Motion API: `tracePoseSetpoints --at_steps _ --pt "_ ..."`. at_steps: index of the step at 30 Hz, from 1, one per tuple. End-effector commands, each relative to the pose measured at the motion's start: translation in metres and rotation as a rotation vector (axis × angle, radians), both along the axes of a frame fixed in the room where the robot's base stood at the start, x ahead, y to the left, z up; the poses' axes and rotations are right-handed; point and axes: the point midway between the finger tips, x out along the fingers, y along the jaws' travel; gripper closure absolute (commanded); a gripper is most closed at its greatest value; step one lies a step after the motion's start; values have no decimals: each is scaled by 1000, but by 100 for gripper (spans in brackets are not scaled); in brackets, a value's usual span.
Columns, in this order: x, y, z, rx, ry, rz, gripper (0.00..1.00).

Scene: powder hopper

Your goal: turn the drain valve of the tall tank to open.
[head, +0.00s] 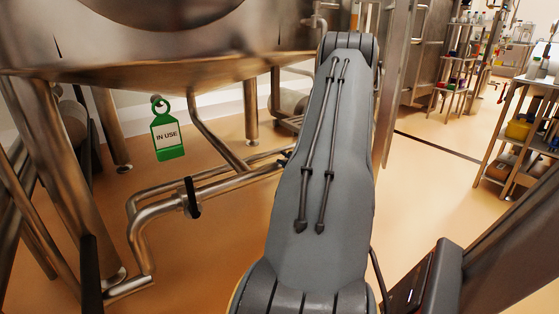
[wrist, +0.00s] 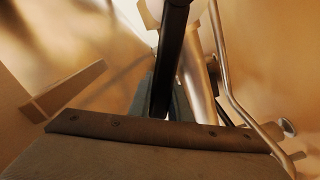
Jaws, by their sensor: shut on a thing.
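The steel tank (head: 170,62) fills the upper left of the head view, its underside above a run of pipes. A black lever (head: 193,197) stands upright on the lower pipe, apart from my arm. In the wrist view a long black bar (wrist: 173,40), which looks like a valve handle, runs down between the fingers of my gripper (wrist: 164,100). My gripper is shut on this bar. The fingertips are partly hidden by the gripper body. In the head view my arm hides the gripper and whatever it holds.
A green "IN USE" tag (head: 168,136) hangs below the tank. Steel pipes (head: 220,184) and tank legs crowd the left. In the wrist view, a steel pipe (wrist: 197,85) runs close beside the bar. Shelves (head: 520,130) stand right; the floor between is clear.

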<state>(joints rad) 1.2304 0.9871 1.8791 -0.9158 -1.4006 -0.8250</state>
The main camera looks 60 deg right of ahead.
Motion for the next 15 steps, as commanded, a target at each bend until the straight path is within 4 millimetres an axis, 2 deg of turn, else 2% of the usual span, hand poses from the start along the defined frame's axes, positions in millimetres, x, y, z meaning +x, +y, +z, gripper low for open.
tracePoseSetpoints --at_steps 8,9,11,15 --pt "-2 -1 -2 4 2 -5 100" --pt "-2 -1 -2 4 1 -4 76" --pt "-1 0 -1 3 1 -3 66" --pt "1 2 -1 4 1 2 64"
